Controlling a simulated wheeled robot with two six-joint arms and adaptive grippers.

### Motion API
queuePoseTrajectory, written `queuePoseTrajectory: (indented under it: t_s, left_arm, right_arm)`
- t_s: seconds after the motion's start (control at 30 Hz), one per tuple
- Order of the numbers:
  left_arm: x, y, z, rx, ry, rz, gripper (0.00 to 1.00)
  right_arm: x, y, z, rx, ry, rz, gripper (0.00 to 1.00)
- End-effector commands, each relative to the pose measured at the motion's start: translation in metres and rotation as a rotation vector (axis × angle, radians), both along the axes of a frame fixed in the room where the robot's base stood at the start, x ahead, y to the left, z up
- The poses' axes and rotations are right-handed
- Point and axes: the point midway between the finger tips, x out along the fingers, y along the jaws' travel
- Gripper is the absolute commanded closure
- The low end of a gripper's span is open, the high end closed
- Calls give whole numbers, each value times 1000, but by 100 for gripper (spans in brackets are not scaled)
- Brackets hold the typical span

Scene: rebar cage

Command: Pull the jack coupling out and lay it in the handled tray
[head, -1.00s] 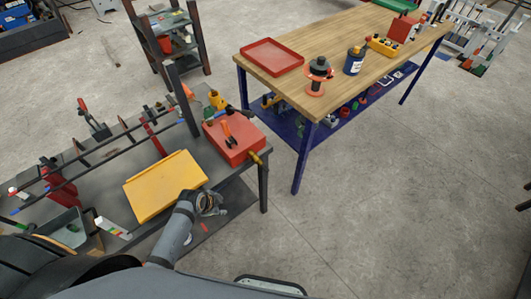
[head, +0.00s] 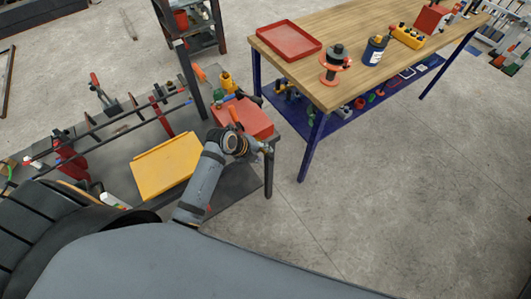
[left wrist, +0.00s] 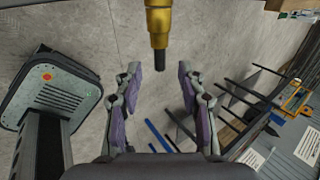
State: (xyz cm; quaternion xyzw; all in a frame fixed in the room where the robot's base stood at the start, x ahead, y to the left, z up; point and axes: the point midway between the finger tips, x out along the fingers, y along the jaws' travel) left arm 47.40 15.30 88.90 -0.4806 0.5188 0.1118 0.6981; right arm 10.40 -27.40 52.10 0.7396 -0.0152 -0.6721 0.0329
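The jack coupling shows in the left wrist view as a brass-yellow cylinder (left wrist: 158,22) with a narrower dark tip. It comes in from the top edge, and its tip lies between my fingertips in the picture. My left gripper (left wrist: 159,72) is open, with a finger on each side and no visible contact. In the head view my left gripper (head: 260,150) is at the front right corner of the red box (head: 250,115) on the dark bench; my arm largely hides the coupling there. I cannot tell which tray is the handled one; no handle is clear. My right gripper is not in view.
A yellow panel (head: 166,168) lies on the dark bench. Long dark bars cross the bench's left side.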

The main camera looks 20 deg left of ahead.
Motion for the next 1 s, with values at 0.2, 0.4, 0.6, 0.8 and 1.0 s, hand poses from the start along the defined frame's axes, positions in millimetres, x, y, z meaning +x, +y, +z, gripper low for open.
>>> queuePoseTrajectory:
  t_s: [0.2, 0.4, 0.6, 0.8, 1.0]
  left_arm:
    - [15, -11, -27, 0, 1, 1, 60]
    - [19, -15, -36, 1, -1, 1, 60]
    - [19, -15, -36, 1, -1, 1, 62]
    - [19, -14, -36, 1, -1, 1, 89]
    - [18, -14, -36, 1, 0, 1, 100]
  right_arm:
    - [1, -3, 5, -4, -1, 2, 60]
    - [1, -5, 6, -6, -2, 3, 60]
    - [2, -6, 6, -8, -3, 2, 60]
    - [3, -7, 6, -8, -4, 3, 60]
    - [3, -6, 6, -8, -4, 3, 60]
